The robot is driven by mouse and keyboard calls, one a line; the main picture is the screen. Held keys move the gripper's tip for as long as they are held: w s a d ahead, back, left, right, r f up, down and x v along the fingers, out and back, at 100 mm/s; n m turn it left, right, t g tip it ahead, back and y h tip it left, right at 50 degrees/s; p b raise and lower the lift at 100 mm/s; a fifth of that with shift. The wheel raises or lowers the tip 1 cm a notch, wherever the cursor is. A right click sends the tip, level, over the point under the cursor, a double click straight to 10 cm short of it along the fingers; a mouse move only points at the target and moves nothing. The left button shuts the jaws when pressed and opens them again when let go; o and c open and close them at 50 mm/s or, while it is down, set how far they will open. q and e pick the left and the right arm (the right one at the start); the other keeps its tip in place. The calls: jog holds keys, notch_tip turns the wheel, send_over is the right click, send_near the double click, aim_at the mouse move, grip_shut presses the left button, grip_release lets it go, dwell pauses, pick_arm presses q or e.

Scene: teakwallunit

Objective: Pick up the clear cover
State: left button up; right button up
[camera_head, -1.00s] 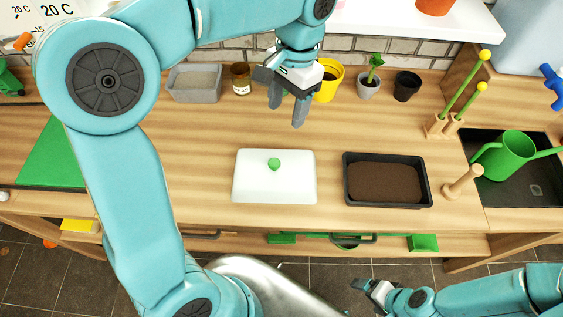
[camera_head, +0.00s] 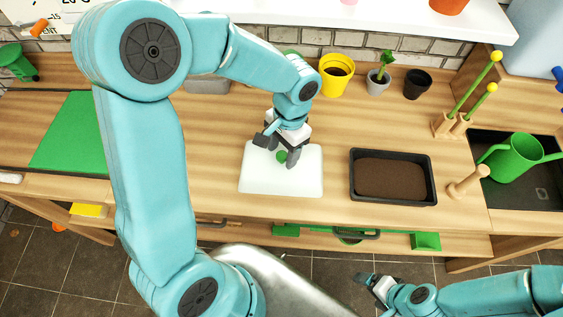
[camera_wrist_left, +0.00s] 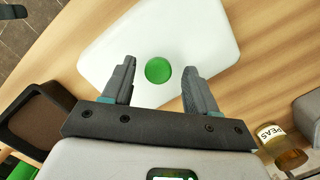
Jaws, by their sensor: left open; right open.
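The cover (camera_head: 300,182) is a pale, whitish rectangular lid lying on the wooden counter, with a round green knob (camera_head: 282,157) on top. In the left wrist view the cover (camera_wrist_left: 200,25) and its knob (camera_wrist_left: 158,70) show from above. My left gripper (camera_head: 281,160) is open over the cover. In the left wrist view its two fingers (camera_wrist_left: 155,80) are on either side of the knob, with gaps on both sides. Whether the fingertips touch the cover cannot be told. My right gripper (camera_head: 374,287) is open and empty, low in front of the counter.
A black tray of soil (camera_head: 391,203) stands right of the cover. A wooden tamper (camera_head: 467,186), green watering can (camera_head: 513,158) and dibber stand are further right. Pots, including a yellow one (camera_head: 335,83), line the back. A green mat (camera_head: 70,135) lies left.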

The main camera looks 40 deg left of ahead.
pick_arm(q)
jog(key=shift+s+d+f, duration=0.2)
jog(key=shift+s+f, duration=0.05)
jog(key=shift+f, duration=0.15)
jog(key=shift+w+a+f, duration=0.1)
jog(key=shift+w+a, duration=0.05)
jog(key=shift+w, duration=0.05)
jog(key=shift+c, duration=0.6)
jog(key=c, duration=0.5)
grip_shut()
jog(key=shift+s, duration=0.15)
jog(key=shift+w, duration=0.2)
